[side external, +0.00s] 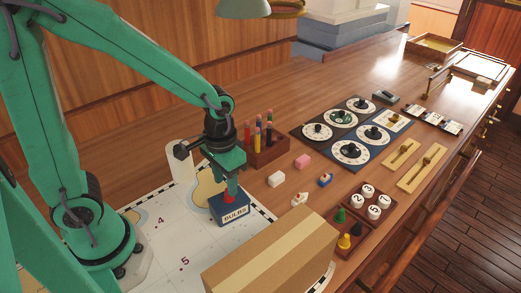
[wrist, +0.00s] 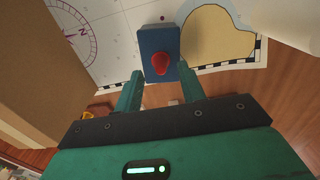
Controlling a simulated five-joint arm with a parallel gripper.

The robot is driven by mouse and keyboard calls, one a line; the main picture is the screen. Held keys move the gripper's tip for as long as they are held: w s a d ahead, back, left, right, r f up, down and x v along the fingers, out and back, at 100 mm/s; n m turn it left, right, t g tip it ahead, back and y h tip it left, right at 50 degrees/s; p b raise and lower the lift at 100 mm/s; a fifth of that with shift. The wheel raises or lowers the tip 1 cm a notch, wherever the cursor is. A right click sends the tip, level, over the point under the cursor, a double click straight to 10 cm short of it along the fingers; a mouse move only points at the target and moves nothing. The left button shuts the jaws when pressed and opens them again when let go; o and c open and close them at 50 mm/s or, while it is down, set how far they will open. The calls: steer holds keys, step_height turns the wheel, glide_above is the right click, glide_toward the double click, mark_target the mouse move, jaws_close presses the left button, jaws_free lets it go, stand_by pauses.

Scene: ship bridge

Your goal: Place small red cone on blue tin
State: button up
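The blue tin (side external: 233,212), labelled "BULBS", stands on the chart beneath my gripper (side external: 233,186). It also shows in the wrist view (wrist: 152,38). The small red cone (wrist: 160,64) is on the tin's top, near the edge closest to my gripper. In the side view the cone (side external: 229,198) is partly hidden by a finger. In the wrist view my gripper's fingers (wrist: 160,75) are spread, one on each side of the cone, with gaps between them and it.
A cardboard box (side external: 270,250) stands close by in front. A pencil holder (side external: 268,150) is behind the gripper.

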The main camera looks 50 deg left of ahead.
mark_target(226, 190)
step_height(226, 190, up, 9)
steer(key=shift+r, duration=0.2)
stand_by(0.3)
stand_by(0.5)
steer(key=s+a+r+t, duration=0.5)
steer(key=s, duration=0.1)
steer(key=shift+a+r+t, duration=0.25)
steer(key=shift+r+t, duration=0.05)
steer(key=shift+r, duration=0.05)
